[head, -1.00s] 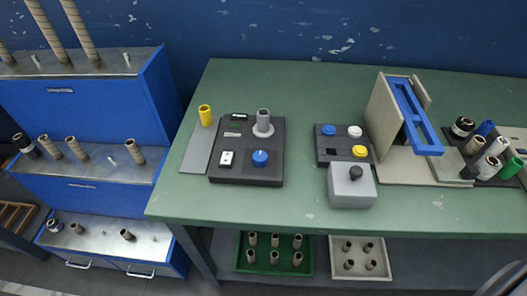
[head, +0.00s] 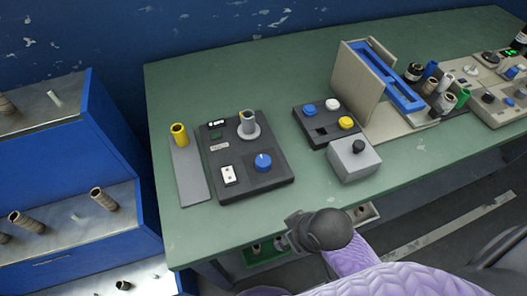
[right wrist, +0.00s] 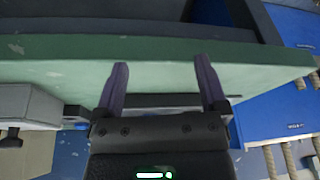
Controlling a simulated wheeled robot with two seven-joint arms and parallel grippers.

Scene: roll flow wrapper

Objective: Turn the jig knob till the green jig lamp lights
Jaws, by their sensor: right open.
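The jig is a dark panel (head: 238,188) lying flat on the left part of the green table. Its blue round knob (head: 263,161) has a pale pointer mark. A grey upright post on a round flange (head: 248,125) stands behind the knob. A small dark green rectangle (head: 215,136), perhaps the lamp, looks unlit. My right gripper (right wrist: 162,68) is open and empty, its two purple fingers spread over the green table near its edge. It is apart from the knob. In the head view my right arm rises in front of the table. My left gripper does not show.
A white switch (head: 228,174) sits left of the knob. A yellow cylinder (head: 179,134) stands on a grey plate to the left. A button box (head: 318,127) and a grey box with a black knob (head: 354,159) lie right. Table is clear between.

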